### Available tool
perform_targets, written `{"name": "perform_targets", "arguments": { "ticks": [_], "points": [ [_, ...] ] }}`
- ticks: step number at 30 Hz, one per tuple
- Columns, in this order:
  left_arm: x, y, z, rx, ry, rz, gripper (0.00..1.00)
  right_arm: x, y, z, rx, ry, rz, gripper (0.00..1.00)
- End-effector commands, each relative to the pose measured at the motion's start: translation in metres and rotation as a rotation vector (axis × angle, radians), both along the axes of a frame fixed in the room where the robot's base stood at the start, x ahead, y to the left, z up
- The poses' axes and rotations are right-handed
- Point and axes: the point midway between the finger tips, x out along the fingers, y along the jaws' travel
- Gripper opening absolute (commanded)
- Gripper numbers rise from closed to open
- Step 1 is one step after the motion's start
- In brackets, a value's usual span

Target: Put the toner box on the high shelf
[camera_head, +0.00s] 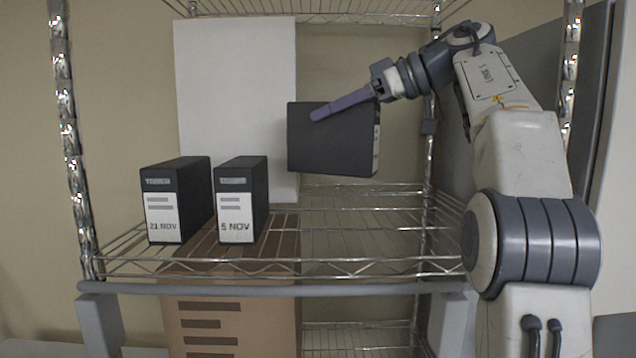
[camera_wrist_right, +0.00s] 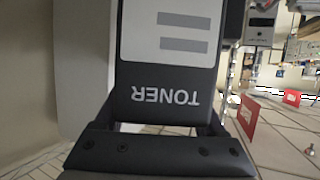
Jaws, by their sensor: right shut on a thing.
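A black toner box (camera_head: 335,148) is held in the air above the right part of the wire shelf (camera_head: 370,228) in the head view. My right gripper (camera_head: 345,104) is shut on it near its top edge, one finger lying across its face. In the right wrist view the toner box (camera_wrist_right: 165,75) fills the middle, its white label and the word TONER upside down, between the fingers of my right gripper (camera_wrist_right: 165,125). Its underside appears clear of the shelf. My left gripper is in neither view.
Two black toner boxes stand upright on the shelf's left half, one marked 21 NOV (camera_head: 178,205) and one 5 NOV (camera_head: 240,205). A white panel (camera_head: 235,90) stands behind them. A cardboard box (camera_head: 230,322) is below. The shelf's right half is bare. Metal posts (camera_head: 68,130) flank it.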

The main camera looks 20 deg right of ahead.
Motion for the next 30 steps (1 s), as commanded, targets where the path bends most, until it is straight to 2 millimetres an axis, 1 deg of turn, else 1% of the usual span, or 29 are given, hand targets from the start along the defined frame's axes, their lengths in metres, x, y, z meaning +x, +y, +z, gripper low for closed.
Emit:
{"name": "perform_targets", "arguments": {
  "ticks": [5, 9, 12, 20, 27, 30],
  "points": [
    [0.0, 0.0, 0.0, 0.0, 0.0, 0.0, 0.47, -0.002, 0.002, -0.015, 0.0, 0.002, -0.001, 0.0],
    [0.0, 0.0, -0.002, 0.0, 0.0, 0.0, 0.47, -0.002, 0.001, -0.033, 0.001, 0.001, -0.001, 0.0],
    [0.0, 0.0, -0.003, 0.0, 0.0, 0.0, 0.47, -0.002, 0.001, -0.044, 0.0, 0.0, -0.002, 0.0],
    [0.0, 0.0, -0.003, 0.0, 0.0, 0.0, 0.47, -0.002, -0.001, -0.059, 0.0, 0.0, -0.004, 0.0],
    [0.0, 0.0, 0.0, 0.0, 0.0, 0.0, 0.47, -0.002, -0.001, -0.084, 0.0, 0.0, -0.003, 0.0],
    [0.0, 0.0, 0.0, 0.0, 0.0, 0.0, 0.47, -0.002, -0.001, -0.089, -0.001, -0.001, -0.003, 0.0]
  ]
}}
